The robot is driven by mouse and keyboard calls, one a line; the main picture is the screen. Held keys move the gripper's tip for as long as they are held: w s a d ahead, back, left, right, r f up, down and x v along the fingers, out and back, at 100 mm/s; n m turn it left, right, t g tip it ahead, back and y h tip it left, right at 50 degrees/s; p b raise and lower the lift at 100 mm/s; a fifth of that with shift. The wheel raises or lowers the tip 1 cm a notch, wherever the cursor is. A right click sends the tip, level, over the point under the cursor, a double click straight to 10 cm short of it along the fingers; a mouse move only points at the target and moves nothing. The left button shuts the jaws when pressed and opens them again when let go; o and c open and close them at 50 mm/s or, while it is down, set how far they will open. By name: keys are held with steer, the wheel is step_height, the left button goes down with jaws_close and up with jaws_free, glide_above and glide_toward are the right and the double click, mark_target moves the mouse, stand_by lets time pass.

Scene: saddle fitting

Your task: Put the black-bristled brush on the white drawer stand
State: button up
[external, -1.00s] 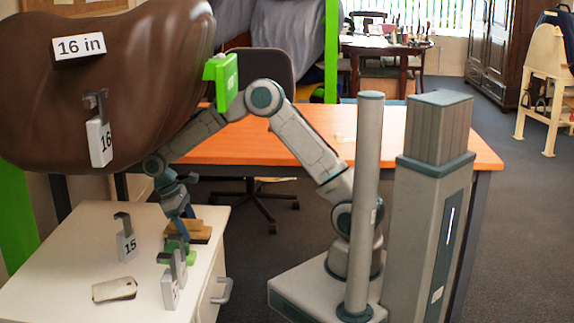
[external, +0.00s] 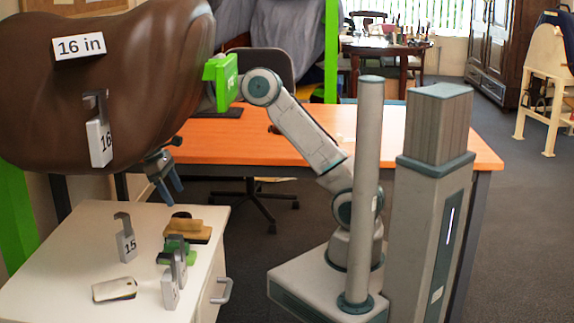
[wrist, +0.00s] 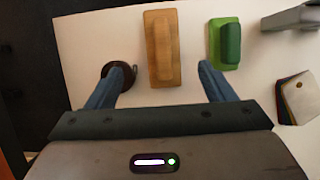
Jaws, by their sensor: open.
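The white drawer stand (external: 65,268) stands at lower left. A dark round item (external: 181,215) lies on it near the back right edge; it also shows in the wrist view (wrist: 117,80), by my left finger. A tan wooden brush-like block (external: 192,231) lies beside it and shows between my fingers in the wrist view (wrist: 160,45).
A green block-like item (wrist: 226,45) lies right of the wooden block. Grey hooked tags, one marked 15 (external: 126,243), and a pale flat piece (external: 114,290) are also on the stand. A large brown saddle form (external: 110,85) overhangs it. The stand's front left is bare.

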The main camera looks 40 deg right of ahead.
steer(key=s+d+r+m+t, duration=0.15)
steer(key=d+r, duration=0.25)
steer(key=d, duration=0.7)
steer(key=s+d+m+t+y, duration=0.3)
steer(key=s+d+m, duration=0.4)
steer(key=s+d, duration=1)
steer(key=shift+s+d+f, duration=0.15)
steer(key=shift+d+f, duration=0.25)
steer(key=shift+d, duration=0.8)
